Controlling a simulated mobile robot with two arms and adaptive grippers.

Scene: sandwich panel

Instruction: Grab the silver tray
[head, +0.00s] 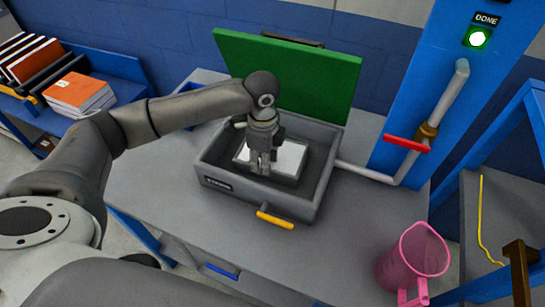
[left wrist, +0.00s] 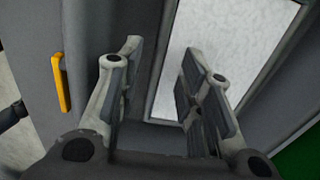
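The silver tray (head: 289,160) lies flat inside an open grey box (head: 213,180). Its pale, textured top also shows in the left wrist view (left wrist: 225,45). My left gripper (head: 261,168) points down into the box at the tray's left part and hides some of it. In the left wrist view my left gripper (left wrist: 162,50) is open, with an empty gap between its fingers. One tray edge runs through that view between the two fingers, and the right finger overlaps the tray's top. Whether a finger touches the tray cannot be told. My right gripper is not in view.
The box has a raised green lid (head: 290,70) behind and a yellow handle (head: 275,219) in front. It stands on a grey table (head: 150,190). A blue post with a red-handled pipe (head: 407,143) stands right. A pink jug (head: 415,257) is at front right.

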